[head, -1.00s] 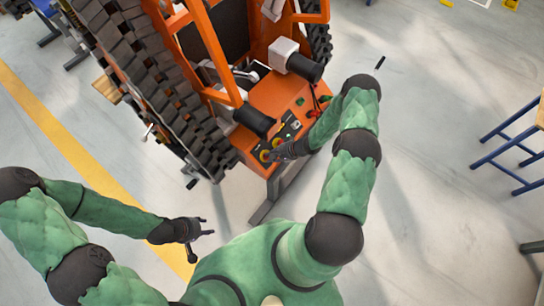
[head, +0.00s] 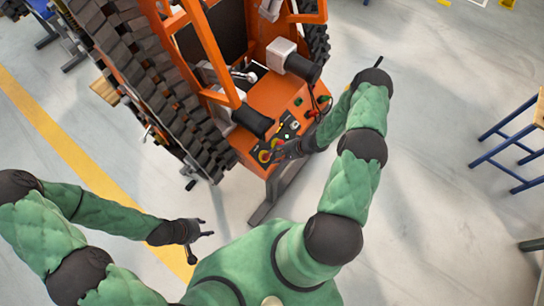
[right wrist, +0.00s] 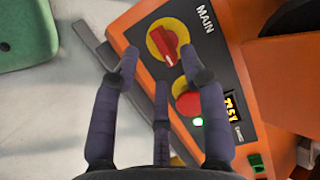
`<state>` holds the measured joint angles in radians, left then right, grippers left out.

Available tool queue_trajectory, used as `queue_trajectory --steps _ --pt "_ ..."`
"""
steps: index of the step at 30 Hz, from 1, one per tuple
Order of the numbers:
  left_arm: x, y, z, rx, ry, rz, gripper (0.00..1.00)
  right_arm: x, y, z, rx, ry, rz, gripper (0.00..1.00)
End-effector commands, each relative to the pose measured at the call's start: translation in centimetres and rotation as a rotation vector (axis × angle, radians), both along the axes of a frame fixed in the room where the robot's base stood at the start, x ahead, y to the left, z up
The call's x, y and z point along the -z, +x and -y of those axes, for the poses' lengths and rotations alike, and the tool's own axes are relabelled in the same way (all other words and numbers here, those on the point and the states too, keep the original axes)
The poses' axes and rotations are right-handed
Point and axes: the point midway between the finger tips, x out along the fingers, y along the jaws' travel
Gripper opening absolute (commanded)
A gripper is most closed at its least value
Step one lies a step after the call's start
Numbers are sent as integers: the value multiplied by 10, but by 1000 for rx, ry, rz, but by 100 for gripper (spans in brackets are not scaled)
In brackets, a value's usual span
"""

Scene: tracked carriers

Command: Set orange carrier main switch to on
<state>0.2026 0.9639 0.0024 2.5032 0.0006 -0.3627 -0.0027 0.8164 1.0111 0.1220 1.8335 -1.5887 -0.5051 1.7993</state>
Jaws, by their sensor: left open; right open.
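The orange carrier (head: 275,92) stands upper centre in the head view, with a dark control panel on its near side. In the right wrist view the main switch (right wrist: 164,44), a red knob on a yellow disc beside the word MAIN, sits at upper centre. The white mark on its handle points down in that picture. My right gripper (right wrist: 160,68) is open, its fingertips spread on either side of the knob's lower part; whether they touch it I cannot tell. In the head view this gripper (head: 275,155) covers part of the panel. My left gripper (head: 207,228) is open and empty, low over the floor.
Below the switch are a red button (right wrist: 187,103), a lit green lamp (right wrist: 198,122), a lit display (right wrist: 231,104) and a green switch (right wrist: 257,162). A blue-legged table (head: 515,150) stands right; floor between is clear.

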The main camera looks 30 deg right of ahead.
Motion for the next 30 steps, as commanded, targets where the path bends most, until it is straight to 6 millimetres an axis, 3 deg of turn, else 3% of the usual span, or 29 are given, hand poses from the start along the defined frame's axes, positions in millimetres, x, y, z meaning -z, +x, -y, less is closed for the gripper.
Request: queue_trajectory --steps 6,12,30 --pt "0 0 0 0 0 0 44 -33 -20 24 3 -2 1 44" --pt "0 0 0 0 0 0 44 -51 -31 37 0 -2 0 44" --pt "0 0 0 0 0 0 44 -57 -36 40 0 -1 -1 44"
